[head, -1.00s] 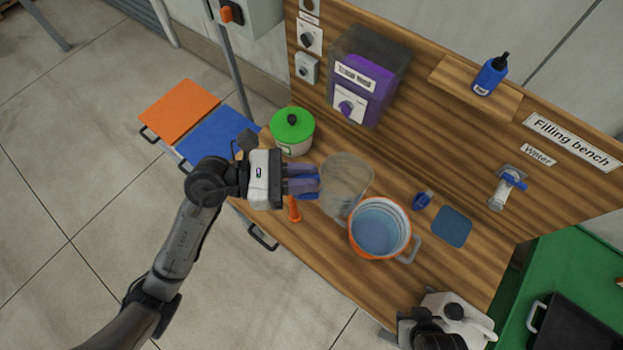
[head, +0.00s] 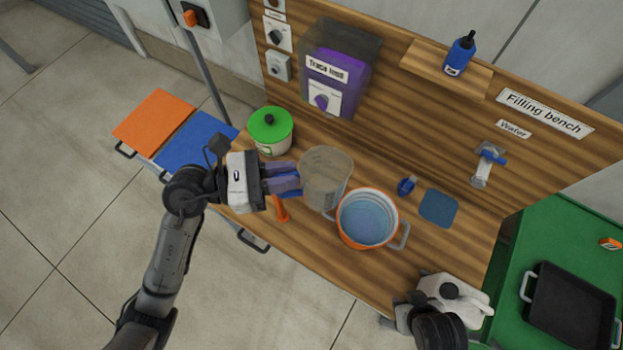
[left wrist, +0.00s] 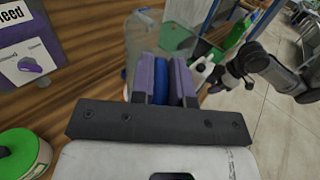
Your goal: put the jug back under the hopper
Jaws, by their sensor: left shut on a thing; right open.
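The jug (head: 325,181) is clear and greyish, standing roughly upright over the bench between the green-lidded pot and the orange-rimmed pail. My left gripper (head: 290,181) is shut on its blue handle, coming from the left. In the left wrist view the purple fingers (left wrist: 163,80) clasp the blue handle, with the jug (left wrist: 140,42) beyond. I cannot tell whether the jug's base touches the bench. The hopper (head: 342,70), a box with purple contents and a knob, is on the back panel above and behind the jug. My right gripper (head: 453,298) is open near the bench's front right; its fingertips are unclear.
The pail (head: 388,240) holding bluish liquid stands close right of the jug. The green-lidded pot (head: 270,130) is behind left, and an orange tool (head: 281,209) lies near the front edge. A blue pad (head: 438,208) and water tap (head: 487,165) are at right.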

